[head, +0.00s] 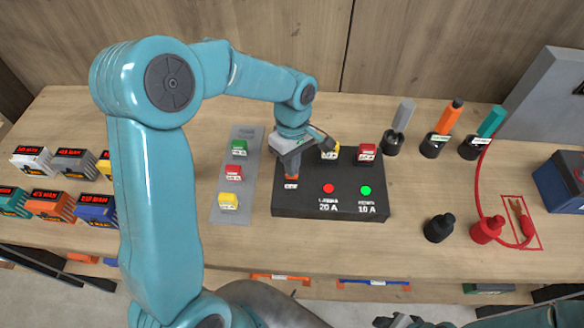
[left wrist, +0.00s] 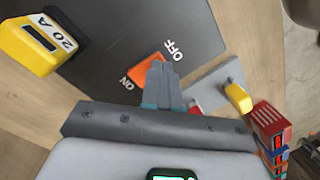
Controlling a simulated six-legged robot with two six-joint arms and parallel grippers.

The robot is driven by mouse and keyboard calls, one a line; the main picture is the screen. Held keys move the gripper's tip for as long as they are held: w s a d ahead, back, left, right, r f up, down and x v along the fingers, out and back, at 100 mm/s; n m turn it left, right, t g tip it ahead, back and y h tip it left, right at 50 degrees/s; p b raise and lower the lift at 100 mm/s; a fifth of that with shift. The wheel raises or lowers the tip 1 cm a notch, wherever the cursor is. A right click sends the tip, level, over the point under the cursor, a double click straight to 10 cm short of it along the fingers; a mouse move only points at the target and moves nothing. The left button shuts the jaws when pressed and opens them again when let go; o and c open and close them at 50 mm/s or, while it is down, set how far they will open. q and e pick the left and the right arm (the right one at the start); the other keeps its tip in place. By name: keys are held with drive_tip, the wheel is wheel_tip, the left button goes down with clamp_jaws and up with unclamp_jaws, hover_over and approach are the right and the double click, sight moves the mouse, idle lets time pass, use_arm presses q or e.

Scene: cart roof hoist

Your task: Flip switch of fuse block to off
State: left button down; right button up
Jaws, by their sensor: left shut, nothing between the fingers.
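The fuse block (head: 301,204) is a dark box on the bench, with a yellow fuse (head: 330,154) and a red fuse (head: 367,153) at its back. A red lamp and a green lamp are on its top. Its orange switch (head: 291,183) is at the left side. In the left wrist view the switch (left wrist: 145,72) lies between the printed words ON and OFF. My left gripper (left wrist: 158,68) is shut and empty, its fingertips over or against the switch's OFF-side part; contact cannot be told. A dark piece at the bottom edge, probably my right gripper (head: 398,321), is mostly cut off.
A grey plate (head: 232,213) with green, red and yellow fuses is left of the block. Several boxes stand farther left. Screwdrivers in black holders (head: 393,145), black and red plugs and a red cable (head: 482,190) are at the right.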

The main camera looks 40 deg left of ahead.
use_arm(q)
drive_tip(key=shift+s+f+b, duration=0.1)
drive_tip(key=shift+f+b, duration=0.25)
drive_tip(key=shift+f, duration=0.05)
drive_tip(key=shift+r, duration=0.15)
drive_tip(key=r+p, duration=0.1)
drive_tip(key=r, duration=0.1)
drive_tip(key=r+p, duration=0.1)
drive_tip(key=p, duration=0.1)
drive_tip(key=w+r+p, duration=0.1)
drive_tip(key=r, duration=0.1)
drive_tip(key=shift+a+r+p, duration=0.2)
drive_tip(key=shift+r+p, duration=0.1)
drive_tip(key=shift+r, duration=0.05)
drive_tip(key=shift+r+p, duration=0.35)
drive_tip(key=shift+r, duration=0.15)
drive_tip(key=shift+s, duration=0.1)
